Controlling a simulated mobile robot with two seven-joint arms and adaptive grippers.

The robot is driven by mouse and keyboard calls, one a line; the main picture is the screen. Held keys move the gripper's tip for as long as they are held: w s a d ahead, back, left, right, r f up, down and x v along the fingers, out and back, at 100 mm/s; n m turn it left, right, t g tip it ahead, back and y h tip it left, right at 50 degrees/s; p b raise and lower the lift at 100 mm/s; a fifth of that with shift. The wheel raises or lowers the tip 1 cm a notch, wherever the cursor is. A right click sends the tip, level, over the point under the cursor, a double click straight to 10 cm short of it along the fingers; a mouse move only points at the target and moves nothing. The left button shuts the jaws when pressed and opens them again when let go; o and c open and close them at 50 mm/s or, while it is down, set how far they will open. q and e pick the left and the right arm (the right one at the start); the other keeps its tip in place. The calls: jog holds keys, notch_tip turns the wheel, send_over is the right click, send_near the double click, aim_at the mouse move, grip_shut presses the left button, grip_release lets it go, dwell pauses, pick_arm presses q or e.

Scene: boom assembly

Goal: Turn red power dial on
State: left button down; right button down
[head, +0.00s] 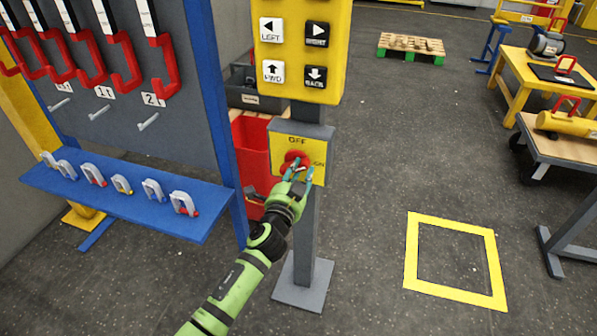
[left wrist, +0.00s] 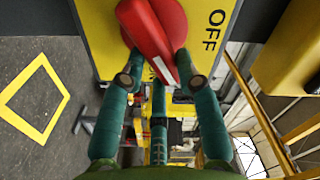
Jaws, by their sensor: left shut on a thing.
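The red power dial (head: 295,160) sits on a yellow plate (head: 289,144) on a grey post, with OFF printed above it and ON to its right. In the left wrist view the dial's red grip bar (left wrist: 154,35) has a white stripe near its end. That end points towards the partly hidden ON lettering, away from the OFF label (left wrist: 214,32). My left gripper (head: 301,173) is at the dial, its teal fingers on either side of the bar and shut on it. The fingers cover part of the dial and plate. My right gripper is not in view.
A yellow panel (head: 297,52) with black-and-white arrow buttons is mounted above the dial. A blue-framed rack (head: 120,200) with red-handled hooks and shackles stands left. A red bin (head: 254,150) is behind the post. Floor to the right is clear around a yellow square outline (head: 456,222).

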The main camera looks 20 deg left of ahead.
pick_arm(q)
jog(key=m, duration=0.3)
jog(key=f+m, duration=0.1)
jog(key=m, duration=0.1)
jog(key=shift+f+m, duration=0.1)
jog(key=shift+m, duration=0.3)
dwell(0.4)
jog(key=c, duration=0.9)
grip_release()
jog(key=s, duration=1.2)
jog(key=shift+a, duration=0.2)
